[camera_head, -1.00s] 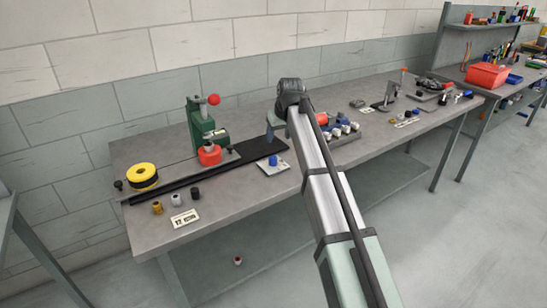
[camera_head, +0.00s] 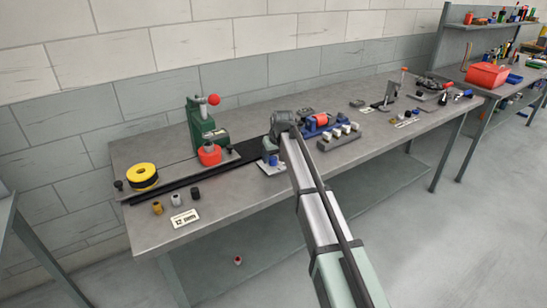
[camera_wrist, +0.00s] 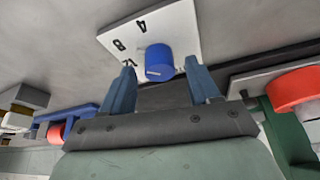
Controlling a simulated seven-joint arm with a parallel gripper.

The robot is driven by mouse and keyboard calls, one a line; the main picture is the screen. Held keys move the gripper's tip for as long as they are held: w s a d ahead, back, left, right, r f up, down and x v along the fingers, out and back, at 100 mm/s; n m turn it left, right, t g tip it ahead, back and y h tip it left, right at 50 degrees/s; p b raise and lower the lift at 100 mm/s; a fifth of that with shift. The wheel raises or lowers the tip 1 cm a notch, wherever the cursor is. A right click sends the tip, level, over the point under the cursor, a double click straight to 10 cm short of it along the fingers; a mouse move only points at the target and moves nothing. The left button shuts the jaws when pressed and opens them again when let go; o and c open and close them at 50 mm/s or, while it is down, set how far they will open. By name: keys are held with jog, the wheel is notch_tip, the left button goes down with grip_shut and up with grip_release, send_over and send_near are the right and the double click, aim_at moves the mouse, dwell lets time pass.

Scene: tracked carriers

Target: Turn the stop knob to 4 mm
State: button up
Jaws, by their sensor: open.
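The stop knob (camera_wrist: 159,58) is a blue cylinder on a white dial plate (camera_wrist: 180,22) marked 4, 8 and a partly hidden number that looks like 12. A pale line on the knob lies on the side towards that last number; its exact reading is unclear. My gripper (camera_wrist: 159,72) is open, one blue-grey finger on each side of the knob in the picture, with visible gaps. I cannot tell whether the fingertips are level with it. In the head view the knob (camera_head: 271,160) shows just below my gripper (camera_head: 270,150), on the bench.
A green press (camera_head: 200,125) with a red-knobbed lever stands left of the dial, beside a black rail. A card reading "12 mm" (camera_head: 185,219) lies near the front edge. A blue-and-red device (camera_head: 318,122) and a grey block with white pieces (camera_head: 340,138) stand to the right.

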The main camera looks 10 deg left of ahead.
jog(key=shift+w+f, duration=0.1)
jog(key=shift+f, duration=0.1)
jog(key=shift+c, duration=0.2)
jog(key=c, duration=1)
jog(key=shift+m, duration=0.4)
jog(key=m+h, duration=0.1)
jog(key=m, duration=0.1)
jog(key=m+h, duration=0.1)
jog(key=m, duration=0.1)
jog(key=shift+a+m+t, duration=0.2)
jog(key=shift+m+t, duration=0.1)
jog(key=shift+t, duration=0.1)
jog(key=shift+m+h, duration=0.7)
jog(key=shift+m, duration=1.1)
